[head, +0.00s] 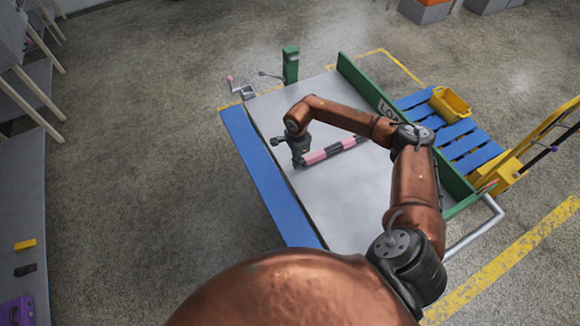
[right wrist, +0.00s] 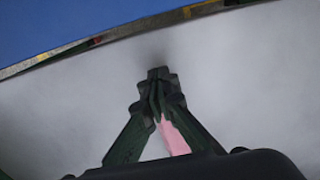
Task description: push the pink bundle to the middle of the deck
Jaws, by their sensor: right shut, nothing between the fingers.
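The pink bundle (head: 316,157), a rod with pink and black bands, lies on the grey deck (head: 345,205). Its right part passes under my right forearm. My right gripper (head: 299,164) is shut and empty, pointing down at the bundle's left end. I cannot tell whether it touches the bundle. In the right wrist view the shut fingertips (right wrist: 158,73) are over bare deck (right wrist: 235,75), and a pink piece of the bundle (right wrist: 174,138) shows behind the fingers. My left gripper is not in view.
A blue strip (head: 262,165) edges the deck's left side. A green lettered board (head: 362,85) stands along the right side, and a green post (head: 290,65) at the far edge. Beyond are a blue pallet (head: 456,131) and a yellow bin (head: 450,103). The near deck is clear.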

